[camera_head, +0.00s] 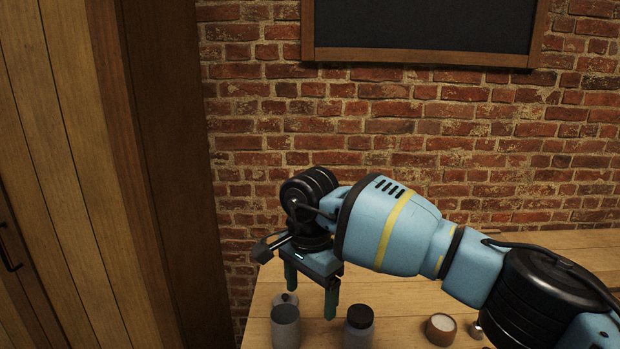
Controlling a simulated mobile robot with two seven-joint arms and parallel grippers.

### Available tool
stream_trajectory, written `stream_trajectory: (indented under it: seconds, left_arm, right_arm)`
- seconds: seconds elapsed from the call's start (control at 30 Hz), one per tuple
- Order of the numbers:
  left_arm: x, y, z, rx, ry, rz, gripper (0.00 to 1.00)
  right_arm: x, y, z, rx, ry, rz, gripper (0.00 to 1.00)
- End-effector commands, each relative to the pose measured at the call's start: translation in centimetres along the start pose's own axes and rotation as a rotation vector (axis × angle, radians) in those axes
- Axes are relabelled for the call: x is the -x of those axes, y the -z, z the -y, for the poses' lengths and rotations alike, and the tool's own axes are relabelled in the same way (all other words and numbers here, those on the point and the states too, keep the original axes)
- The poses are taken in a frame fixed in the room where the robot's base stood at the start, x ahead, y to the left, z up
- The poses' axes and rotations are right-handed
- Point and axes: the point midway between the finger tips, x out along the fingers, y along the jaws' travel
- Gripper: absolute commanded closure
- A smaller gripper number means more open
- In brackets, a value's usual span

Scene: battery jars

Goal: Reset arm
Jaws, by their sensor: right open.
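My right arm comes in from the right, and its gripper (311,297) points down above the left end of the wooden table (400,292). Its two dark green fingers are apart with nothing visible between them. A grey jar (285,329) stands at the bottom edge of the view, just below the left finger. A small knobbed grey piece (285,299) shows right behind its top; I cannot tell if it is a lid. A second grey jar with a black lid (359,317) stands to the right of the fingers. My left gripper is not in view.
A small round wooden-looking pot with a pale top (441,329) and a small shiny metal item (475,330) stand farther right. A brick wall (420,135) with a dark framed board (420,25) is behind. Tall wooden cabinetry (95,170) closes off the left side.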

Motion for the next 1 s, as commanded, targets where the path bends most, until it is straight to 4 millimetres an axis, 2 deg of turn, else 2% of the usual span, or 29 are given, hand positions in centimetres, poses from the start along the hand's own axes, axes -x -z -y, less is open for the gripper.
stream_trajectory:
  seconds: [0.03,0.2,0.47,0.6,0.77,0.9,1.0]
  left_arm:
    - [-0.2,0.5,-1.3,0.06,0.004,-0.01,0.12]
    - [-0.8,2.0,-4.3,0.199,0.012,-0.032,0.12]
    - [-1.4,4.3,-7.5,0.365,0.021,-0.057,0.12]
    - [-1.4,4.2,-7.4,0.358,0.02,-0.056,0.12]
    - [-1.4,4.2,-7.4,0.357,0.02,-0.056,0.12]
    - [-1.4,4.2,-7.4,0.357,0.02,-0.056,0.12]
    - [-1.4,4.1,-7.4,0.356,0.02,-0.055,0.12]
  right_arm:
    - [0.0,0.0,0.0,0.0,0.0,0.0,0.21]
    - [0.0,0.0,0.0,0.0,0.0,0.0,0.21]
    - [0.0,0.0,0.0,0.0,0.0,0.0,0.21]
    - [-3.3,-3.7,0.3,-0.016,0.026,0.164,0.21]
    - [-6.2,-8.5,0.6,-0.064,0.058,0.384,0.21]
    - [-8.2,-13.5,0.5,-0.146,0.077,0.633,0.21]
    - [-8.9,-17.5,0.2,-0.245,0.077,0.862,0.21]
